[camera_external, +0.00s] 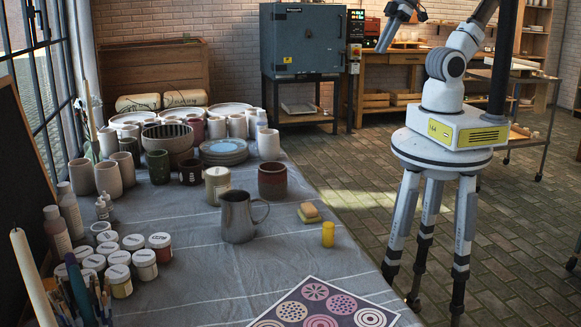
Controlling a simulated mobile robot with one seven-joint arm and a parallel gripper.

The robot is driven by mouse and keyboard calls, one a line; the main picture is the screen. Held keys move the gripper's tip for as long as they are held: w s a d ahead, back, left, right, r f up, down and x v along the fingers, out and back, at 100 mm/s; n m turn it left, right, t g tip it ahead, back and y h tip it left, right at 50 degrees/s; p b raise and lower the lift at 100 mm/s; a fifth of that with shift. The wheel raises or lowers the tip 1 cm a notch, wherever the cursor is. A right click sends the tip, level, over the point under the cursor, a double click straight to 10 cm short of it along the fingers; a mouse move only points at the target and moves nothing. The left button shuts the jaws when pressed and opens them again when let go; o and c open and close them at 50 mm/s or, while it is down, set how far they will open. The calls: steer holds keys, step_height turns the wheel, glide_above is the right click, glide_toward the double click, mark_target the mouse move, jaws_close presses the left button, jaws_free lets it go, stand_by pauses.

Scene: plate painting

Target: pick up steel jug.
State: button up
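The steel jug (236,218) stands upright on the grey cloth of the table (200,268), with its handle toward the right. It is grey metal with an open top. My gripper (386,42) shows only in part at the top edge of the view, high above the floor and well to the right of and behind the jug. It is apart from the jug, and whether its fingers are open or shut is not clear.
Close around the jug are a lidded pale jar (217,185), a brown cup (272,181), a sponge (309,213) and a yellow cylinder (328,234). Paint jars (145,265) cluster at left. A patterned sheet (325,305) lies in front. Bowls, plates and cups crowd the back.

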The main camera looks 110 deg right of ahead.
mark_target(244, 215)
steer(key=w+a+f+m+y+b, duration=0.35)
steer(key=w+f, duration=0.25)
steer(key=w, duration=0.2)
steer(key=w+a+f+m+y+b, duration=0.2)
steer(key=w+a+f+m+b, duration=0.3)
steer(key=w+f, duration=0.15)
steer(key=w+f+m+t+b, duration=0.1)
steer(key=w+f+m+b, duration=0.7)
steer(key=w+f, duration=0.65)
steer(key=shift+m+y, duration=0.45)
steer(key=shift+m, duration=0.1)
steer(key=x, duration=0.5)
steer(key=b+x, duration=0.1)
steer(key=x, duration=0.5)
steer(key=r+b+x, duration=0.1)
steer(key=x, duration=0.5)
steer(key=shift+w+a, duration=0.4)
steer(key=shift+w, duration=0.05)
jaws_close()
